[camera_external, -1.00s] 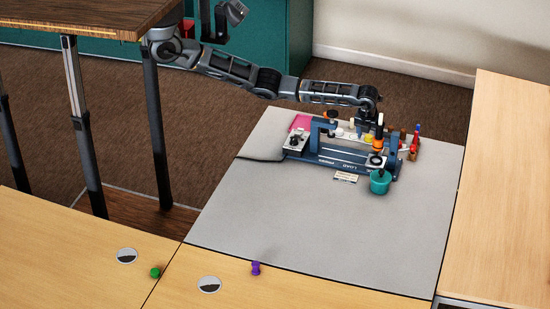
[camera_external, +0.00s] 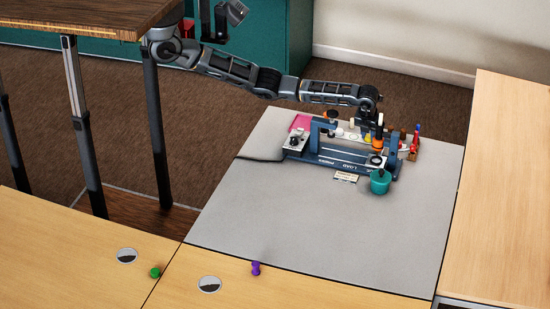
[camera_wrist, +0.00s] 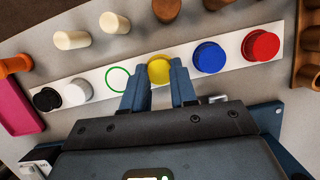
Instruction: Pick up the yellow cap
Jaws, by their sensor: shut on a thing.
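The yellow cap (camera_wrist: 159,71) stands on a white strip in the wrist view, between the two blue fingers of my gripper (camera_wrist: 160,80). The fingers are shut on its sides, and they hide part of its near side. The cap appears to be still at the strip, with no clear gap below it. In the external view my gripper (camera_external: 378,134) points down over the back of the blue bench device, and the cap there is too small to make out surely.
The strip (camera_wrist: 101,76) also bears a black cap (camera_wrist: 47,100), a white cap (camera_wrist: 77,92), a blue cap (camera_wrist: 209,57) and a red cap (camera_wrist: 260,45). A green ring (camera_wrist: 118,79) marks a bare spot left of the yellow cap. A teal cup (camera_external: 380,182) stands in front.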

